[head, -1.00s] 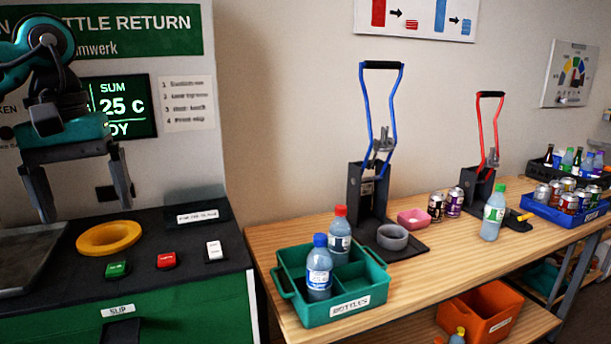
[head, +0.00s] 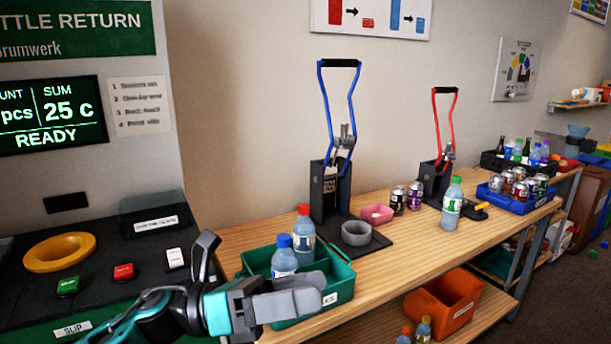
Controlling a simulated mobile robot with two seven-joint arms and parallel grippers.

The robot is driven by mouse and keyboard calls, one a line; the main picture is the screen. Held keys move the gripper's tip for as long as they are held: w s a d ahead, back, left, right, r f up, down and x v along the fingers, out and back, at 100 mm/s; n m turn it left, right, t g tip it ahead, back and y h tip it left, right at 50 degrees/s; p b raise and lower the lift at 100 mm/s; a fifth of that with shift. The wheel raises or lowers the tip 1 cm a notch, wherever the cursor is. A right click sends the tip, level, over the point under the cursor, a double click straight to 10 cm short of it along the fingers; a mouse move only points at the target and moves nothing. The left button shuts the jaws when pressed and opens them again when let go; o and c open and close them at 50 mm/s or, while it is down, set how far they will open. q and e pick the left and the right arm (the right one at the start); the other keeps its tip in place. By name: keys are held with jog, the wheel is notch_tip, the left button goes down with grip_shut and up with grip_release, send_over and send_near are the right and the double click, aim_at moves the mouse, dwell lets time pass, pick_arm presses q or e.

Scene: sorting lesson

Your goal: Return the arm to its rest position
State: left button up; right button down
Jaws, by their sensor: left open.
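My left arm comes in low from the left. Its gripper (head: 300,293) is open and appears in front of the green crate (head: 345,272), hiding part of the crate's front and label. I see nothing held in it. The jaws are seen from the side, so the gap between them is hard to make out. My right gripper is not in view.
A blue-capped bottle (head: 284,262) and a red-capped bottle (head: 303,235) stand in the crate. The blue-handled press (head: 330,190) and red-handled press (head: 435,180) stand behind on the wooden table (head: 410,250). The return machine (head: 95,255) is at left.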

pick_arm(q)
jog(key=w+a+f+n+t+y, duration=0.1)
jog(key=a+f+n+t+y, duration=0.35)
jog(key=n, duration=0.65)
jog(key=a+f+n+t+y, duration=0.2)
jog(key=f+n+t+y, duration=0.35)
jog(key=n, duration=0.55)
jog(key=w+a+f+n+t+y, duration=0.1)
jog(key=a+f+n+t+y, duration=0.15)
jog(key=f+n+t, duration=0.65)
jog(key=s+a+f+n+g+y, duration=0.3)
jog(key=s+a+f+n+g, duration=0.1)
jog(key=s+f+n, duration=0.2)
jog(key=s+a+f+n+g+y, duration=0.3)
jog(key=s+a+f+n+g, duration=0.1)
jog(key=s+f+n, duration=0.3)
notch_tip(320, 180, down, 3)
jog(key=shift+r+n+g, duration=0.2)
jog(key=shift+n+g, duration=0.1)
jog(key=shift+n, duration=0.3)
